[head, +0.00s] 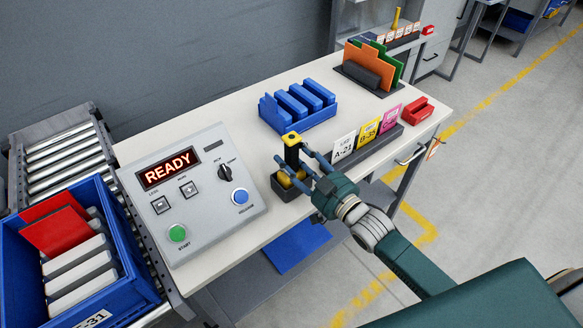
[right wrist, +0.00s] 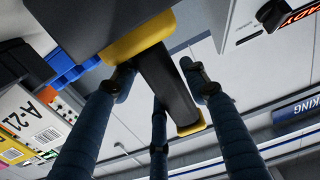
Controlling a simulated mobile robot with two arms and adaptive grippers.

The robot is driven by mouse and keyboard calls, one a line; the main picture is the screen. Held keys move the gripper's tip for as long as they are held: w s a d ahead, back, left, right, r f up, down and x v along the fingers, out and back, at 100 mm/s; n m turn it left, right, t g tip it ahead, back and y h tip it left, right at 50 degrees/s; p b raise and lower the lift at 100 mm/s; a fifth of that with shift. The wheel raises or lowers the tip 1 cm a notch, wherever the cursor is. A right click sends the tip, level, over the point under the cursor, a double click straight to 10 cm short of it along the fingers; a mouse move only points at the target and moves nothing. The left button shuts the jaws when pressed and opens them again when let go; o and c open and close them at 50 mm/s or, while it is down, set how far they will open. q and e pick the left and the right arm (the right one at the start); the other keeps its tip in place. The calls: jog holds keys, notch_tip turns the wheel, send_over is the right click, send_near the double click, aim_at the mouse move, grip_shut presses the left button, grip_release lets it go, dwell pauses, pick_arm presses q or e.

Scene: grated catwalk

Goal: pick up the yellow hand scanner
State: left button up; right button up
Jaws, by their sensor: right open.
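The yellow hand scanner (head: 291,139) stands upright in a dark holder (head: 287,191) near the table's front edge, its black grip between yellow ends. My right gripper (head: 296,167) is open with its fingers around the scanner. In the right wrist view, the scanner's black grip (right wrist: 166,82) lies between the spread fingers (right wrist: 160,88), and the dark holder (right wrist: 85,20) fills the top. I cannot tell whether any finger touches the grip. My left gripper is not in view.
A control panel (head: 187,200) reading READY stands left of the scanner. A blue rack (head: 300,107) is behind it. Label cards (head: 367,133) on a dark strip and a red box (head: 417,111) stand to the right. A blue crate (head: 130,290) sits on a roller conveyor (head: 68,152) at left.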

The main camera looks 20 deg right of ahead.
jog(key=shift+r, duration=0.1)
jog(key=c, duration=0.9)
jog(key=shift+c, duration=0.2)
